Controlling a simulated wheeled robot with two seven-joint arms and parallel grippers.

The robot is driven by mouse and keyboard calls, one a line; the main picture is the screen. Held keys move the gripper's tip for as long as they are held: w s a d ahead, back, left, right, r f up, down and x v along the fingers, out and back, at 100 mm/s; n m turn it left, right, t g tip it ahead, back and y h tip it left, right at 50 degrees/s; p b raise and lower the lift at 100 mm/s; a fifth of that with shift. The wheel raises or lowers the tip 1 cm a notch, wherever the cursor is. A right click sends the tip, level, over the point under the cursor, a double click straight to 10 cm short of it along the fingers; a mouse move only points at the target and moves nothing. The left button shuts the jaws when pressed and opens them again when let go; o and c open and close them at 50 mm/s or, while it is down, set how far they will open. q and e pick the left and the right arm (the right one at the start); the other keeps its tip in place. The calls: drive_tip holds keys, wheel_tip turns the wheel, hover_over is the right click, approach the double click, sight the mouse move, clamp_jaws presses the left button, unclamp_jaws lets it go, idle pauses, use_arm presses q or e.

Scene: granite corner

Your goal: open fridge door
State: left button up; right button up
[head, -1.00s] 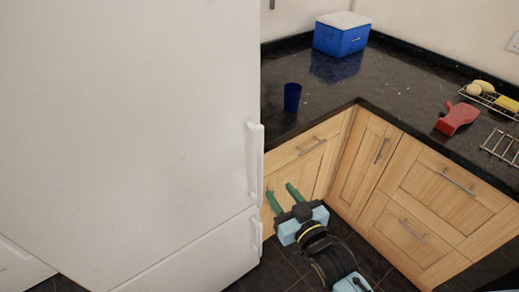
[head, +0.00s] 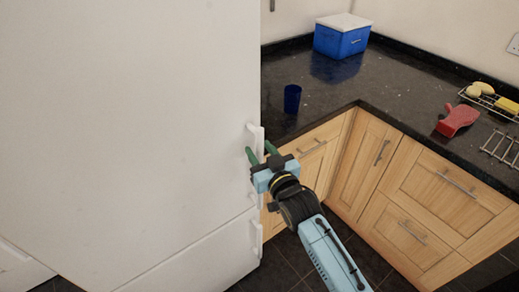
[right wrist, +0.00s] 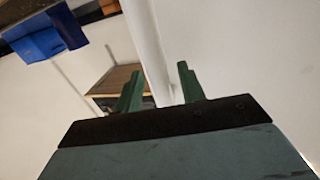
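The white fridge door (head: 130,120) fills the left of the head view and looks shut. Its upright white handle (head: 256,134) is at the door's right edge. My right gripper (head: 260,150) is at the handle, with one green finger on each side of it in the picture. In the right wrist view, the two fingers (right wrist: 159,88) are apart, and a white bar, apparently the handle (right wrist: 145,40), runs between them. Contact cannot be told. The gripper hides part of the handle. My left gripper is not in view.
A lower fridge door (head: 205,262) has its own short handle (head: 256,238). Wooden cabinets (head: 372,160) and a black counter (head: 400,85) stand to the right. A blue cup (head: 292,98), blue cooler box (head: 341,38) and red object (head: 457,120) are on the counter. Dark floor is clear.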

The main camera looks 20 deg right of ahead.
drive_tip(key=shift+w, duration=0.4)
clamp_jaws()
drive_tip(key=shift+s, duration=0.1)
